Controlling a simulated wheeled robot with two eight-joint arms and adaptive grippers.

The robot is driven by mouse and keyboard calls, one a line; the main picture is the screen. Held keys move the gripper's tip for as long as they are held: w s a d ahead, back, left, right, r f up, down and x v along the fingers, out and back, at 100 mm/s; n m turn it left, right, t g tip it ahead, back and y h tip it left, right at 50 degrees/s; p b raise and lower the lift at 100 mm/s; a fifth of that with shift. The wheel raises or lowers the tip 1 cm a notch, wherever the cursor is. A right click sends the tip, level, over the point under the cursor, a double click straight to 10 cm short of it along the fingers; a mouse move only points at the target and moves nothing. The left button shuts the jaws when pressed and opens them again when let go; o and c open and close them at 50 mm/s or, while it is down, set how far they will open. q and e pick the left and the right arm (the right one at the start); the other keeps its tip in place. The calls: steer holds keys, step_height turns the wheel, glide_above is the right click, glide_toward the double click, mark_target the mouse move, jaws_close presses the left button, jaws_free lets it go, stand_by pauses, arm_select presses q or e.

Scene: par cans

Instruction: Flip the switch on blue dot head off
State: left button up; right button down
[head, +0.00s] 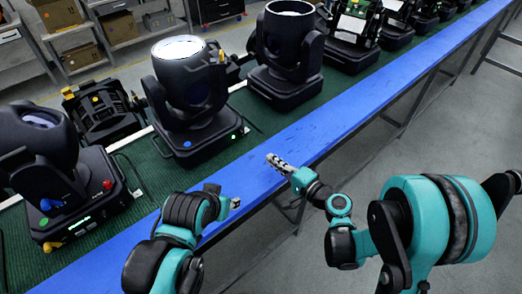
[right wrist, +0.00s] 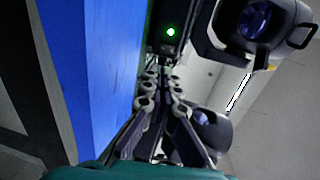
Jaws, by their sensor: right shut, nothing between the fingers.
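The blue dot head (head: 190,90) is a black moving-head light standing upright on its base, left of centre in the head view. A blue dot (head: 187,144) is on the base front, and a small green light (head: 234,137) glows near its right end. My right gripper (head: 278,162) is shut and empty over the blue strip, right of that base and apart from it. In the right wrist view its fingers (right wrist: 162,78) point towards a dark base with a green light (right wrist: 170,32). I cannot make out the switch. My left gripper (head: 225,197) is low in the head view; its jaw state is unclear.
A head with a green dot (head: 40,150) stands at left, with a red knob on its base. Another black head (head: 290,45) stands beyond the blue dot head. A blue edge strip (head: 345,127) runs along the green table.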

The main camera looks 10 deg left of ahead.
mark_target(240, 136)
arm_select(q)
step_height(240, 136, down, 2)
steer(key=shift+f+b, duration=0.2)
steer(key=shift+b, duration=0.95)
arm_select(e)
steer(key=x, duration=1.3)
steer(key=shift+w, duration=0.1)
arm_select(q)
steer(key=shift+f+b, duration=0.4)
arm_select(e)
steer(key=shift+w+a+f, duration=0.2)
steer(key=shift+a+f, duration=0.1)
arm_select(q)
steer(key=shift+r, duration=0.1)
arm_select(e)
steer(key=shift+r, duration=0.1)
steer(key=shift+d, duration=0.1)
steer(key=v, duration=1.2)
steer(key=shift+s, duration=0.1)
